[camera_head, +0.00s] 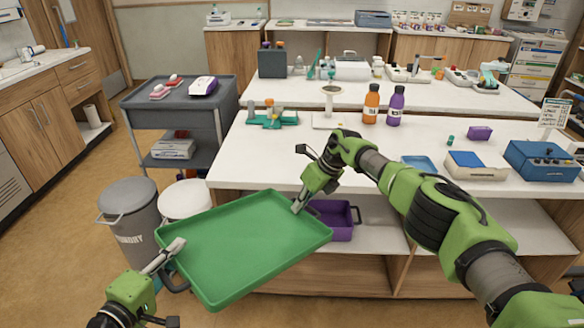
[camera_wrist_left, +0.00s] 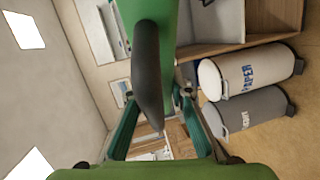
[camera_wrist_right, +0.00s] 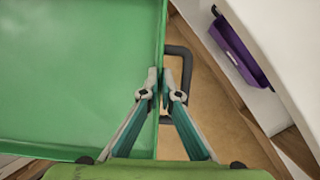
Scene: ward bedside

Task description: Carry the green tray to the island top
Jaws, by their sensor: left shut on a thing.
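The green tray (camera_head: 245,245) is held in the air in front of the island, empty, roughly level and turned at an angle. My left gripper (camera_head: 172,252) is shut on the tray at its left end, by the dark handle (camera_wrist_left: 148,70). My right gripper (camera_head: 299,205) is at the opposite end; in the right wrist view its fingertips (camera_wrist_right: 162,82) pinch the tray's rim, beside the dark handle (camera_wrist_right: 183,70). The white island top (camera_head: 345,155) lies beyond and above the tray in the picture.
On the island top stand a green rack (camera_head: 272,118), an orange bottle (camera_head: 371,103), a purple bottle (camera_head: 395,106) and a blue box (camera_head: 540,160). Its front left part is clear. A purple bin (camera_head: 335,222) sits on the shelf below. Waste bins (camera_head: 128,208) and a grey cart (camera_head: 180,105) stand left.

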